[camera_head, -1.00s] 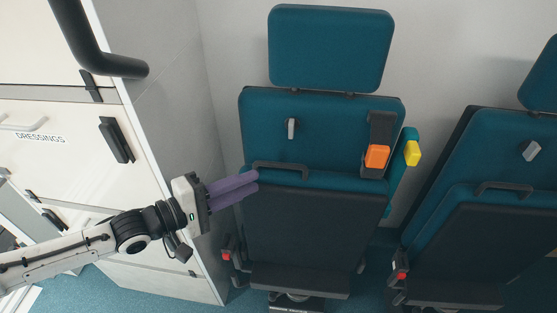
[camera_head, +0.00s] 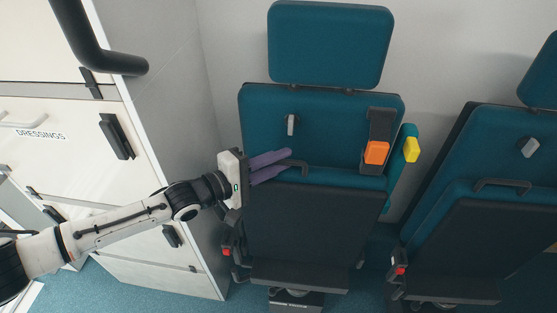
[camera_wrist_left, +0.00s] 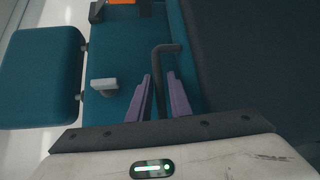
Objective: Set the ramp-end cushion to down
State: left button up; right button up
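Two teal seats have their dark-backed cushions folded up. I cannot tell by label which is the ramp-end one. The nearer seat's cushion (camera_head: 300,232) stands upright, with a black handle bar (camera_head: 304,170) along its top edge. My left gripper (camera_head: 288,160) is at the left part of this handle, its purple fingers pointing right. In the left wrist view the left gripper (camera_wrist_left: 159,85) has its fingers apart, with the handle bar (camera_wrist_left: 157,62) running between them and gaps visible beside it. The second seat's cushion (camera_head: 455,245) at the right is also up. My right gripper is not in view.
A white cabinet (camera_head: 165,120) labelled DRESSINGS stands left, near my left arm, with a black rail (camera_head: 95,45) above. An orange buckle (camera_head: 376,152) and a yellow piece (camera_head: 411,149) are on the nearer seat's right side. A grey lever (camera_head: 291,125) sits on its backrest.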

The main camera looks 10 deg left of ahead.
pick_arm(q)
grip_shut()
